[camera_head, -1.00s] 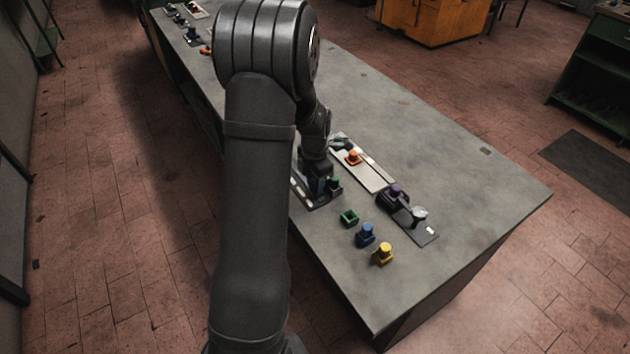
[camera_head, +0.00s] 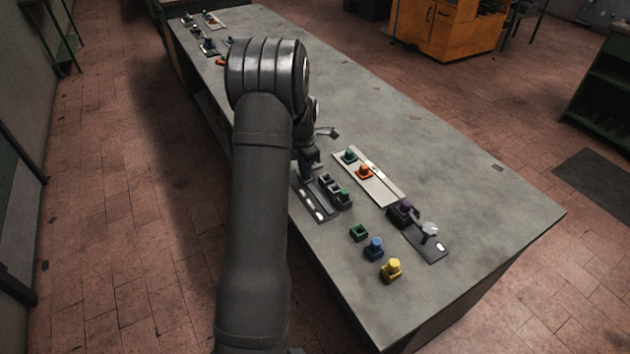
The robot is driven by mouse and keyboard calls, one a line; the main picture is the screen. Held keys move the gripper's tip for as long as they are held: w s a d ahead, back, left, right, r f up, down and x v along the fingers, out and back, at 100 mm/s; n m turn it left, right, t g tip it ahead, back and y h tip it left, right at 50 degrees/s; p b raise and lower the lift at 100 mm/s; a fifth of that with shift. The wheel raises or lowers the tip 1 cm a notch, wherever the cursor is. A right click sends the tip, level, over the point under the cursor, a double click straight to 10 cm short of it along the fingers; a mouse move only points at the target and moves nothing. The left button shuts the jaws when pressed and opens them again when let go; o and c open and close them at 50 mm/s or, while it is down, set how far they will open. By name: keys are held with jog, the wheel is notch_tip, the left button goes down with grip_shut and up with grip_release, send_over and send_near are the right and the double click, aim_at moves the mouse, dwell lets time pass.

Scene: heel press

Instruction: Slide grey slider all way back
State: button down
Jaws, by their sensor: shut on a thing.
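My gripper (camera_head: 307,165) is low over the far end of a dark plate (camera_head: 322,213) with white marks, at the bench's left edge. It is shut on a small part there, which I take to be the grey slider; the fingers and arm mostly hide it.
A pale board (camera_head: 383,189) holds a teal knob (camera_head: 349,156) and an orange knob (camera_head: 364,172). The bench's (camera_head: 490,215) right side is clear.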

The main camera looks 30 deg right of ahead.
jog(key=shift+w+r, duration=0.1)
jog(key=shift+w, duration=1.55)
jog(key=c, duration=1.3)
grip_release()
jog(key=shift+w, duration=0.15)
notch_tip(320, 180, up, 17)
jog(key=shift+r, duration=0.15)
